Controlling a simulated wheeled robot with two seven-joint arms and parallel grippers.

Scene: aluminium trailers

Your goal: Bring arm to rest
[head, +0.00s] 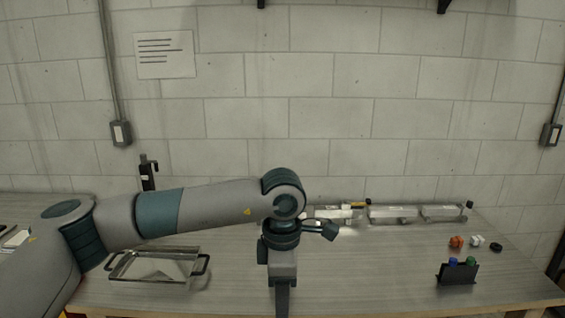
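My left arm reaches in from the left across the head view, and its wrist bends downward near the middle of the table. My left gripper (282,300) points straight down and is seen edge-on, its tip close to the bottom edge of the picture. I cannot tell whether its fingers are apart, and no held object shows. My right arm and gripper are not in the picture.
The wooden table (370,275) stands against a block wall. A metal tray (155,265) with dark handles lies left of the gripper. Aluminium trailers (392,213) line the back right. A black holder (457,275) and small orange (456,241), white and black parts sit at right.

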